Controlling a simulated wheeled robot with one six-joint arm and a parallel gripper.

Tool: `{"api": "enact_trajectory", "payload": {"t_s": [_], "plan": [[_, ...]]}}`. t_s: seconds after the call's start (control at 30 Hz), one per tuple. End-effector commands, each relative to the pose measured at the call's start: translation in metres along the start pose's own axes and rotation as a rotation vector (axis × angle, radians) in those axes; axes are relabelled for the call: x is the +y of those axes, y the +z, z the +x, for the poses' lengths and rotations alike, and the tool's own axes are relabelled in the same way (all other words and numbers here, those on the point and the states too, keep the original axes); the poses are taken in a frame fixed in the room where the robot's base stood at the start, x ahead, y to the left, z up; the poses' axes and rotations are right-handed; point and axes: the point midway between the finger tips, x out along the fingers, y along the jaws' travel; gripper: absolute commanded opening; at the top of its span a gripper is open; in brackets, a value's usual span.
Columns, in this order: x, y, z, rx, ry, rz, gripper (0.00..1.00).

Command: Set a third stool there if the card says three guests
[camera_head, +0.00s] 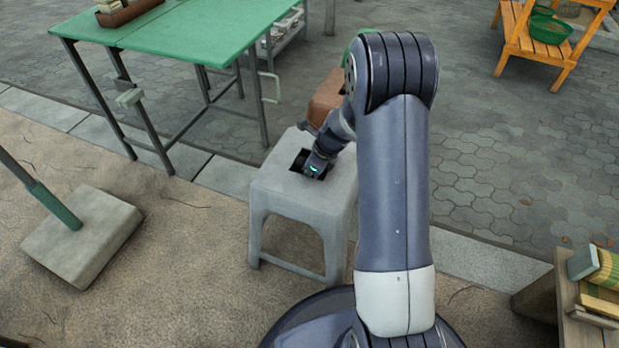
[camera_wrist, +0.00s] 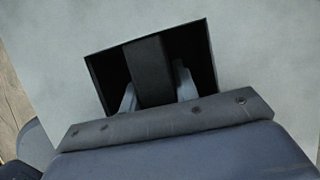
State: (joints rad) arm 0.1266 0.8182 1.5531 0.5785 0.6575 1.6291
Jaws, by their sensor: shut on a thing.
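A pale grey stool (camera_head: 275,185) is upright in front of me, at the edge between sandy ground and paving. Its seat has a square dark opening. My gripper (camera_head: 316,166) reaches down into that opening. In the wrist view, the fingers of my gripper (camera_wrist: 157,88) are shut on a dark bar (camera_wrist: 152,65) crossing the opening in the grey seat (camera_wrist: 255,35). I cannot tell whether its feet bear on the ground. A reddish-brown object (camera_head: 324,98) stands behind it, partly hidden by my arm; I cannot tell whether it is a stool. No guest card can be made out.
A green table (camera_head: 180,30) with thin metal legs stands behind to the left, holding a brown box (camera_head: 125,12). A pole's square base (camera_head: 85,235) is at left. A wooden rack with green bowls (camera_head: 548,30) is far right; a wooden crate (camera_head: 540,295) is near right. Paving at right is clear.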

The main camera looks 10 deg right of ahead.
Motion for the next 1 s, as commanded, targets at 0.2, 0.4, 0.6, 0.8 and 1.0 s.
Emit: {"api": "enact_trajectory", "payload": {"t_s": [0.2, 0.4, 0.6, 0.8, 1.0], "plan": [[-0.0011, -0.0045, 0.0126, -0.002, -0.003, -0.001, 0.0], [-0.001, -0.0046, 0.0127, -0.002, -0.003, -0.001, 0.0], [-0.0001, -0.0061, 0.015, 0.0, 0.0, -0.001, 0.4], [-0.0002, -0.0061, 0.0149, 0.0, 0.0, -0.001, 0.51], [-0.0003, -0.0052, 0.0131, -0.001, -0.001, -0.001, 0.51]]}}
